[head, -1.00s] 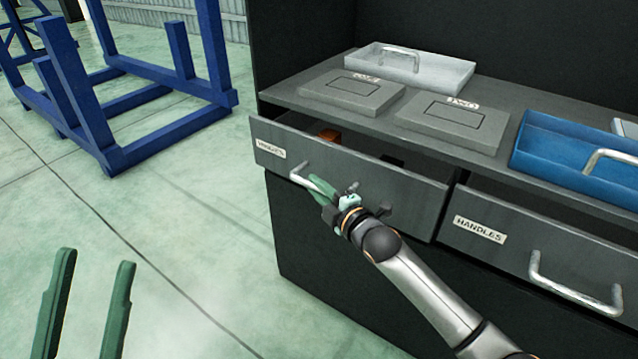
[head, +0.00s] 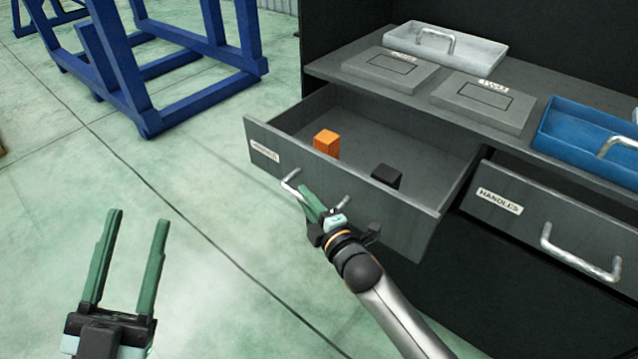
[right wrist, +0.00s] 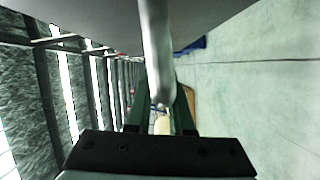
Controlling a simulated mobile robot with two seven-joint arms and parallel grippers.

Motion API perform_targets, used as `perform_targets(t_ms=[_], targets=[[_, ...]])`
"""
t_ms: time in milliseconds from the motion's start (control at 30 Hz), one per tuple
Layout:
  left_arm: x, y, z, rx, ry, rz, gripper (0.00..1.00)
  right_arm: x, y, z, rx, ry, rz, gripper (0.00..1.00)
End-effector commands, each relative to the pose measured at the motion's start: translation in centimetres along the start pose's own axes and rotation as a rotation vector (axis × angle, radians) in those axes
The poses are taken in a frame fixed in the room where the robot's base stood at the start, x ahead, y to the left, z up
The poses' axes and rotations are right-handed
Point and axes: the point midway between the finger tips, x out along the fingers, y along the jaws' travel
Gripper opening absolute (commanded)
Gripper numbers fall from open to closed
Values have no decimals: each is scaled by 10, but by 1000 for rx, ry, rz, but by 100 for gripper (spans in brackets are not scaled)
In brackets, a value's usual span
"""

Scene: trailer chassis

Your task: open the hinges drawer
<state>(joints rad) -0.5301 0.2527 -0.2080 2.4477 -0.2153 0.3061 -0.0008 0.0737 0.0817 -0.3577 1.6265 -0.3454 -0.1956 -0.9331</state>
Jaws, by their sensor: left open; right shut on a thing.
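The hinges drawer (head: 390,217), dark grey with a white label at its left, stands well out of the cabinet. An orange block (head: 326,143) and a black block (head: 386,176) lie inside it. My right gripper (head: 306,192) is shut on the drawer's silver bar handle (head: 291,181). In the right wrist view the handle (right wrist: 157,60) runs between the green fingers (right wrist: 160,115). My left gripper (head: 130,250) is open and empty above the floor at the lower left, apart from the drawer.
The handles drawer (head: 520,225), to the right, is slightly open. On the cabinet top (head: 335,78) stand a white tray (head: 480,52), two grey flat boxes (head: 391,70) and a blue tray (head: 570,140). A blue steel frame (head: 150,110) stands at the back left. The floor between is clear.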

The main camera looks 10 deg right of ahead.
Motion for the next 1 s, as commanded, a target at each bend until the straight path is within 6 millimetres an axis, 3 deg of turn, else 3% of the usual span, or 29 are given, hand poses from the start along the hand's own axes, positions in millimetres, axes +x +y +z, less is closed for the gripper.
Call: perform_targets(t_ms=[233, 667, 700, 933, 1000], targets=[[-3, 2, 21, -27, -89, -3, 50, -7, -4, -17, 1, 0, -1, 0], [-3, 2, 24, -31, -99, -3, 50, -8, -5, -20, -1, 0, -1, 0], [-3, 2, 24, -31, -99, -3, 50, -8, -5, -20, -1, 0, -1, 24], [-3, 2, 24, -31, -99, -3, 50, -8, -5, -19, -1, 0, 0, 50], [-3, 2, 24, -31, -99, -3, 50, -8, -5, -19, -1, 0, 0, 50]])
